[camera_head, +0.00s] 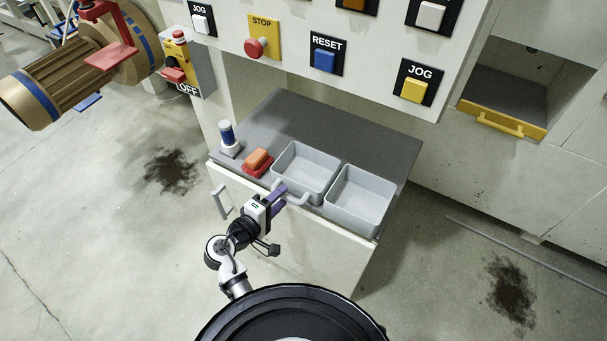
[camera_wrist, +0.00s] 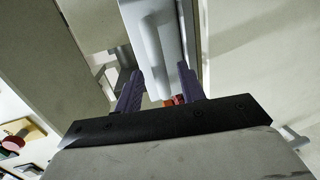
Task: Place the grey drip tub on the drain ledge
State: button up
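Two light grey open tubs sit side by side on a dark grey top: a left tub (camera_head: 313,163) and a right tub (camera_head: 362,199). I cannot tell which one is the drip tub. A grey curved handle-like bar (camera_head: 296,199) shows at the left tub's front. My gripper (camera_head: 280,191), with purple fingers, is close beside this bar at the front edge. In the wrist view the fingers (camera_wrist: 160,72) are apart, with a pale grey rounded surface (camera_wrist: 152,45) beyond and between them. Contact cannot be told. I cannot identify the drain ledge for certain.
A blue-and-white bottle (camera_head: 227,138) and an orange block on a red dish (camera_head: 257,163) stand left of the tubs. The dark top (camera_head: 290,115) is bare behind them. A button panel (camera_head: 365,70) overhangs it. A yellow-edged open recess (camera_head: 505,95) is at the right.

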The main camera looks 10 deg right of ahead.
jog(key=shift+x, duration=1)
grip_shut()
jog(key=shift+r, duration=0.15)
